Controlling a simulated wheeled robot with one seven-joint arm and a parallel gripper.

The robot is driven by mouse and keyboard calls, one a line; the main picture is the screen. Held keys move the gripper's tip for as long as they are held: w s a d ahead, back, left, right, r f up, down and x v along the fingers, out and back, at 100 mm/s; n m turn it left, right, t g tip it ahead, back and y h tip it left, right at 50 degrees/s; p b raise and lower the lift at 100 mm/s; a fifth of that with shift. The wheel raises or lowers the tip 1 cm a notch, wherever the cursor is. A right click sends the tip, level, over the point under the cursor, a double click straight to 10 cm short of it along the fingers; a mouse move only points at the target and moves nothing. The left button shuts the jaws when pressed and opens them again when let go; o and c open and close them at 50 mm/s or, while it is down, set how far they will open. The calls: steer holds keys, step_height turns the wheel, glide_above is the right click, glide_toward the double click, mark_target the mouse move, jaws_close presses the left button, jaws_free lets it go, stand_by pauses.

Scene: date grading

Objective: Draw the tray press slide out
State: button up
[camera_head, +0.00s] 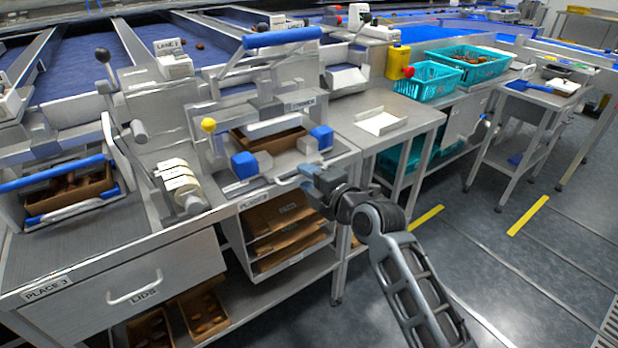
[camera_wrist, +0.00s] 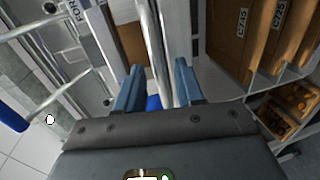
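The tray press (camera_head: 222,165) stands on the bench, with a long blue handle (camera_head: 282,38) on top, a yellow knob and blue blocks beside its opening. A brown carton tray (camera_head: 268,141) sits inside it, partly hidden by the press's crossbar. My gripper (camera_head: 309,173) is at the front right of the press, near its front edge. In the wrist view, a bright metal bar (camera_wrist: 156,45) runs lengthwise between the blue fingers of my gripper (camera_wrist: 158,82). The fingers stand apart on either side of the bar; the right one looks close to it, but contact is unclear.
Flat cartons fill the shelf (camera_head: 288,266) below the press. A lids drawer (camera_head: 135,287) and a tray station (camera_head: 70,190) are at left. Teal crates (camera_head: 428,82) stand on the right bench. The floor (camera_head: 480,225) at right is open.

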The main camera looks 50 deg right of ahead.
steer(key=shift+c, duration=0.4)
jaws_close()
stand_by(1.0)
